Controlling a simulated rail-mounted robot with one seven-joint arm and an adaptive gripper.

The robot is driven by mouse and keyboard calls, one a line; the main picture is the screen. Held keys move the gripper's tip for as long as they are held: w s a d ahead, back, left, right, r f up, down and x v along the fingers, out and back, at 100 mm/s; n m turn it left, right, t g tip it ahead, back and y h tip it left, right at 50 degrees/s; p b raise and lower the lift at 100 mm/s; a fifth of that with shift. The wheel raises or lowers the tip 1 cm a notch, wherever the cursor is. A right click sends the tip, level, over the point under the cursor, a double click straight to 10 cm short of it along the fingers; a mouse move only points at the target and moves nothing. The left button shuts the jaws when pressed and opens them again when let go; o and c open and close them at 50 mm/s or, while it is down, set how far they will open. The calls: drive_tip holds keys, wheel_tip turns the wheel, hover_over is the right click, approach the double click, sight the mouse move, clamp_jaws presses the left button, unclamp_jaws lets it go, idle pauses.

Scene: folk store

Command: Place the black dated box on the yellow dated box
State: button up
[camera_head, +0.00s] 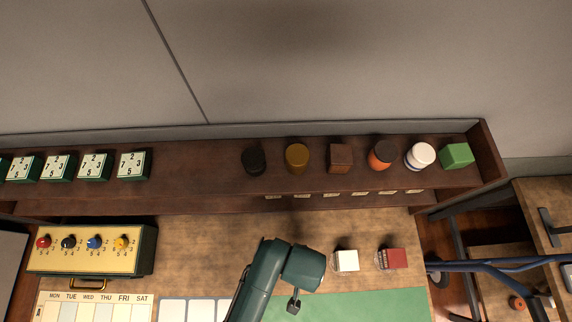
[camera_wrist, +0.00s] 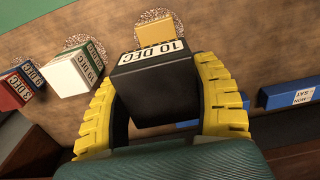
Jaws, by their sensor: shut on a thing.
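In the wrist view, the black dated box (camera_wrist: 158,92), labelled "10 DEC", sits between the two yellow ribbed fingers of my gripper (camera_wrist: 155,72), which is shut on it. The yellow dated box (camera_wrist: 155,32) stands on the wooden surface just beyond the black box; the black box's upper edge partly covers its lower edge. I cannot tell the height gap between them. No date shows on the yellow box.
A blue piece (camera_wrist: 286,95) lies right. In the head view, a shelf (camera_head: 205,182) with jars runs behind; a control box (camera_head: 92,262) stands left.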

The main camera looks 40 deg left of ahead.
drive_tip(key=shift+w+d+r, duration=0.1)
drive_tip(key=shift+w+d, duration=0.05)
wheel_tip(320, 180, down, 10)
drive_tip(key=shift+f+b, duration=0.1)
drive_tip(key=shift+b, duration=0.25)
drive_tip(key=o, duration=1.2)
drive_tip(key=shift+f, duration=0.1)
drive_tip(key=shift+o, duration=0.2)
wheel_tip(320, 180, up, 12)
drive_tip(key=shift+r+p, duration=0.2)
drive_tip(key=shift+p, duration=0.4)
